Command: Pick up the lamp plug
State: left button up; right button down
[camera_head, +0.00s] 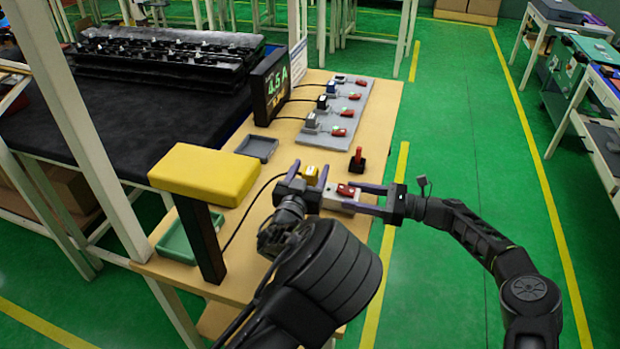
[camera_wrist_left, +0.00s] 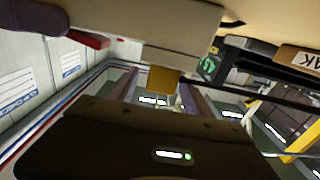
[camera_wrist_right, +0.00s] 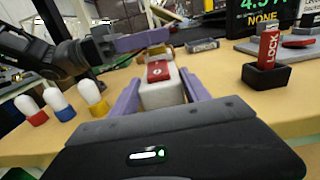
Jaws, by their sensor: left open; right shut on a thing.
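The lamp has a yellow head (camera_head: 205,174) on a black post at the table's left end. Its dark cable (camera_head: 240,220) runs toward the yellow lamp plug (camera_head: 310,175). In the left wrist view the yellow plug (camera_wrist_left: 163,80) appears against the end of a pale block; I cannot tell whether it is seated. My left gripper (camera_head: 312,184) is open, its fingers around or just short of the plug. My right gripper (camera_head: 352,197) is shut on the white block with a red switch (camera_head: 345,190), also clear in the right wrist view (camera_wrist_right: 160,88).
A red LOCK piece in a black holder (camera_head: 357,160) stands just behind the block. A grey board (camera_head: 340,120) with several plugs and red switches lies beyond, beside the display (camera_head: 270,88). A grey tray (camera_head: 257,147) and green tray (camera_head: 178,240) are left.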

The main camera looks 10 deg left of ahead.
pick_arm(q)
grip_shut()
dwell(0.7)
